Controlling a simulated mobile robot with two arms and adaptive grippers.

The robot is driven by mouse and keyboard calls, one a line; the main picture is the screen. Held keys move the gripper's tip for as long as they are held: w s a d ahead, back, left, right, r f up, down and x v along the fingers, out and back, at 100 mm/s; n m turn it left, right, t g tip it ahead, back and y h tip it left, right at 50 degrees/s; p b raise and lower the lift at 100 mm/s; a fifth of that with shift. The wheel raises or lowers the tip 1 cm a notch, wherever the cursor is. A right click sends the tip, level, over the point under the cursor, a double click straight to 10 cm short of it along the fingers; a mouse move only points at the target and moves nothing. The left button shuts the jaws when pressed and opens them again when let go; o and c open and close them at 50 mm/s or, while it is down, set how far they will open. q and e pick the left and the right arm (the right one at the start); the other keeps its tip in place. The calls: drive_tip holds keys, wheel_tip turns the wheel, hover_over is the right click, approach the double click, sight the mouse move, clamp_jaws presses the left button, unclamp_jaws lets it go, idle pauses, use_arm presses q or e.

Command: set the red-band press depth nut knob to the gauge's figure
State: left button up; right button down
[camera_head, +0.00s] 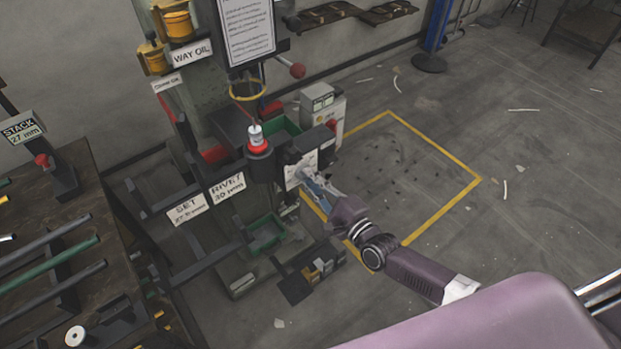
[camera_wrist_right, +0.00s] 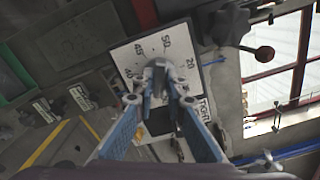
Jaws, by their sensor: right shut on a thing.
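The press with the red band (camera_head: 258,147) stands at the centre of the head view. On its front is a white dial plate (camera_head: 301,165). In the wrist view the dial plate (camera_wrist_right: 140,47) shows 40, 45, 50 and 20 around a grey knob (camera_wrist_right: 158,64), with lettering like "TIGHT" at the side. My right gripper (camera_head: 306,176) reaches the plate from the right; its blue fingers (camera_wrist_right: 160,86) are shut on the knob. The fingers partly hide the knob and lower dial, so its pointer setting is unclear. A gauge sign (camera_head: 22,130) reads "STACK 27 mm". My left gripper is not in view.
Signs read "RIVET 30 mm" (camera_head: 227,187) and "SET" (camera_head: 187,208), its figure blurred. A lever with a red ball (camera_head: 297,70) sticks out above the press. A bench with rods (camera_head: 60,240) stands left. Floor inside the yellow outline (camera_head: 400,175) is mostly clear.

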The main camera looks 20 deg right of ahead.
drive_tip(key=shift+n, duration=4.1)
drive_tip(key=shift+p, duration=0.3)
drive_tip(key=shift+f, duration=0.1)
drive_tip(key=c, duration=2)
unclamp_jaws()
drive_tip(key=shift+o, duration=0.2)
drive_tip(key=v, duration=1.2)
